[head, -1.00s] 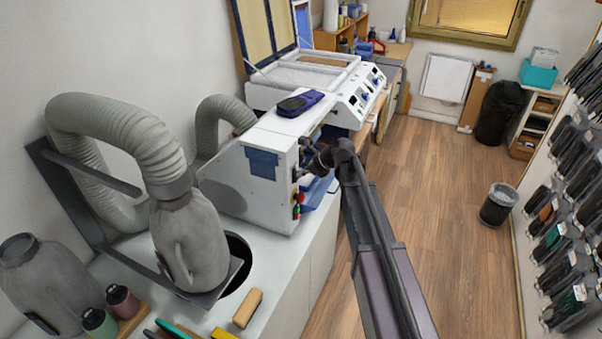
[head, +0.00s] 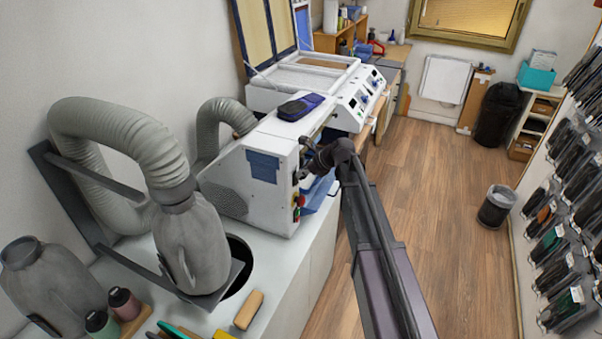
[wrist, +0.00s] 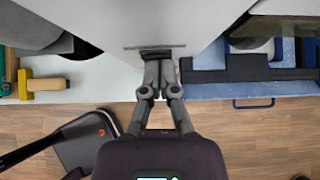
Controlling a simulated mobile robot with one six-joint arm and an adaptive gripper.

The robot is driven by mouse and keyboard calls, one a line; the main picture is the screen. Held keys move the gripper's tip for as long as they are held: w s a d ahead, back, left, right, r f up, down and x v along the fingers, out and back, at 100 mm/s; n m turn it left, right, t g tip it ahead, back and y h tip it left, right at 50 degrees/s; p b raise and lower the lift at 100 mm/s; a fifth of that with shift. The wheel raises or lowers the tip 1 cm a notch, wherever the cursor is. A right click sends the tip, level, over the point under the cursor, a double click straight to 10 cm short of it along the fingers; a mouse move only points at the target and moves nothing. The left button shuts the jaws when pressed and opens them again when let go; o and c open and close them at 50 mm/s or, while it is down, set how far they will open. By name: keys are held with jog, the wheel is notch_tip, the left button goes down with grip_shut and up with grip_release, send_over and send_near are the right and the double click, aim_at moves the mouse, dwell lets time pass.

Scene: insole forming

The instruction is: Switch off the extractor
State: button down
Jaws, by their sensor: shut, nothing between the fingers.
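The extractor appears to be the white cabinet (head: 275,207) on the bench, with a grey hose (head: 215,125) behind it. Its narrow end panel carries a red and a green control (head: 298,206). My gripper (head: 299,174) is at this panel, above those controls, and partly hidden by my arm. In the wrist view my gripper (wrist: 158,64) is shut and empty. Its fingertips are at a small dark switch-like part (wrist: 155,53) on a grey plate (wrist: 133,47). The fingers cover part of it, so I cannot tell its position or whether they touch.
A dark blue device (head: 300,106) lies on the cabinet. A white press-like machine (head: 352,100) stands behind. The wooden floor (head: 440,220) to the right is clear up to a bin (head: 496,207).

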jog(key=shift+s+d, duration=0.1)
jog(key=p+v, duration=0.8)
jog(key=v, duration=0.5)
jog(key=shift+d+f, duration=0.25)
jog(key=shift+f, duration=0.05)
jog(key=shift+s, duration=0.1)
jog(key=shift+f, duration=0.1)
dwell(0.3)
jog(key=s+d+f+n+g+h+b, duration=0.2)
jog(key=s+d+f+n+h+b, duration=0.1)
jog(key=s+f+n+b, duration=0.5)
jog(key=s+d+f+n+g+h+b, duration=0.1)
jog(key=s+d+f+n+h+b, duration=0.3)
jog(key=s+f+n+b, duration=0.4)
jog(key=s+f+n+h, duration=0.1)
jog(key=s+f+n, duration=0.5)
jog(key=s+n, duration=0.1)
jog(key=shift+s+d+f+g+b, duration=0.3)
jog(key=shift+s+g+b, duration=0.1)
jog(key=shift+s, duration=0.4)
